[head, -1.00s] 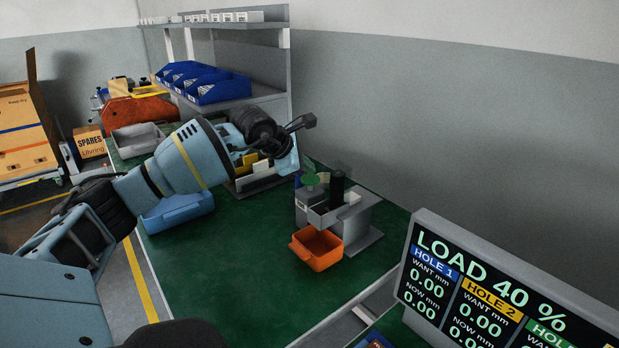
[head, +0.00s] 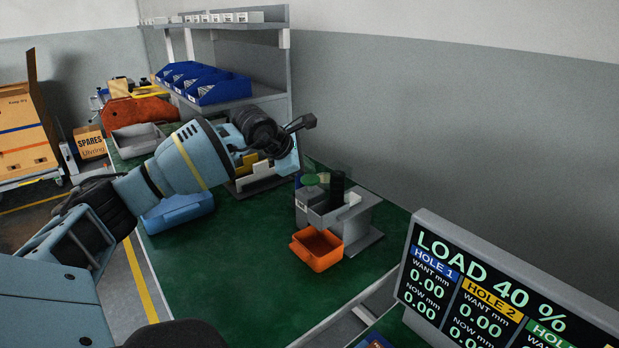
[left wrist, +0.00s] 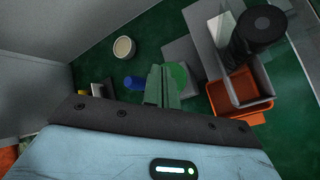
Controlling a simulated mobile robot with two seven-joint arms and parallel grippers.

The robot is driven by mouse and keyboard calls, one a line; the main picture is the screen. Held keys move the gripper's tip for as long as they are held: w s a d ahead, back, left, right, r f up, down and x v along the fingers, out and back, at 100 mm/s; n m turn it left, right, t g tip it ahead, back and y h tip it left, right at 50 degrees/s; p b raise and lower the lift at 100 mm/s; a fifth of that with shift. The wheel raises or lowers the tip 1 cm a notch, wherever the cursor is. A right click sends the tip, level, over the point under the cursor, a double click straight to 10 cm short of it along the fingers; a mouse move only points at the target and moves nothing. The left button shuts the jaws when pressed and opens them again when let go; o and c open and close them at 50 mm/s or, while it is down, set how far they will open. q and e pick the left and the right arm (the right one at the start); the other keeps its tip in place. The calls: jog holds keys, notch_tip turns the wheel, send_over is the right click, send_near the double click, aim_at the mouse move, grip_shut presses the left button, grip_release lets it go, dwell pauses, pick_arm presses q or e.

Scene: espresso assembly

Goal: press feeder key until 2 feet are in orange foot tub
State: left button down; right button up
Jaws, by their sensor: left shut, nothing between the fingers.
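The feeder (head: 309,203) is a grey block with a round green key (head: 311,179) on top, a black cylinder (head: 337,186) and a grey chute. The orange foot tub (head: 318,262) stands under the chute; I see no feet in it, though part of its floor is hidden. In the left wrist view, my left gripper (left wrist: 161,78) is shut and empty. Its fingers overlap the left part of the green key (left wrist: 180,76); contact cannot be told. The tub (left wrist: 241,90) lies to their right there. In the head view the fingers are mostly hidden by the wrist. My right gripper is out of view.
A display (head: 500,290) stands at the front right. A blue tray (head: 178,213) and a grey tray (head: 138,140) lie to the left on the green bench. A shelf with blue bins (head: 220,90) stands behind. Bare bench (head: 240,265) lies left of the tub.

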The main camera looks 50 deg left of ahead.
aim_at(307, 180)
pick_arm(q)
jog(key=shift+f, duration=0.15)
dwell(0.4)
jog(key=shift+f, duration=0.3)
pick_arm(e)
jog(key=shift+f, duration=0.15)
